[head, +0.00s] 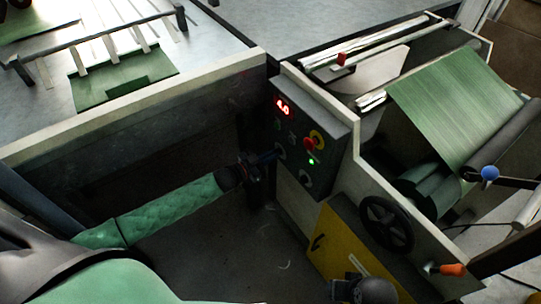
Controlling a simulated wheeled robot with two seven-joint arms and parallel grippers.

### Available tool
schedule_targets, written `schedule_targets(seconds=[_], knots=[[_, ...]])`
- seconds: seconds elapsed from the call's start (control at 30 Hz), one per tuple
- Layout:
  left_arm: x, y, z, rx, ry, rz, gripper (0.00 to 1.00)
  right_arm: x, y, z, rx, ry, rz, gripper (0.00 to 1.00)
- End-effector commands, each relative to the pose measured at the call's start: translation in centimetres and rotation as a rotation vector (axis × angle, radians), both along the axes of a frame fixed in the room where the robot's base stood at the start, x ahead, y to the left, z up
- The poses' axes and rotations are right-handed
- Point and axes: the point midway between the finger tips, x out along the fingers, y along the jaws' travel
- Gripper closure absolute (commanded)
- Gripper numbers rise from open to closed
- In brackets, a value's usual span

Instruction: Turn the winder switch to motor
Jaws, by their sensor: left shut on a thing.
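The dark control panel (304,140) on the machine's near side has a lit red display (283,106), a red knob on a yellow plate (314,139), a green light and rotary switches with pale plates. My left gripper (274,157) reaches in from the left to the panel's left edge. It is shut at the lower left rotary switch (280,150), which its fingers partly cover. The labels and the pointer direction are too small to read. Another rotary switch (305,181) sits lower right and is free. A dark part that looks like my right gripper (348,289) shows at the bottom edge; its fingers are unclear.
A yellow cabinet door (345,240) and a black handwheel (386,224) are below and right of the panel. A green web (458,105) runs over rollers at right. A lever with a blue ball (490,173) and an orange handle (452,269) stick out. Floor left of the panel is clear.

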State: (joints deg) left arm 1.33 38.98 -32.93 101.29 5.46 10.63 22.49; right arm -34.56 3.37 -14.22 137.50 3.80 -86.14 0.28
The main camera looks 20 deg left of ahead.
Motion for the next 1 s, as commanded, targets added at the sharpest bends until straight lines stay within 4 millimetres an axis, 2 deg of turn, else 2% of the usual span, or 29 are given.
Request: schedule_targets(seconds=[0.6, 1.0], knots=[[-0.09, -0.12, -0.05, 0.384, -0.301, 0.001, 1.00, 0.03, 0.16, -0.25, 0.006, -0.006, -0.001, 0.64], [-0.18, -0.20, -0.11, 0.537, -0.420, 0.000, 1.00, -0.08, 0.47, -0.94, 0.012, -0.006, 0.005, 0.64]])
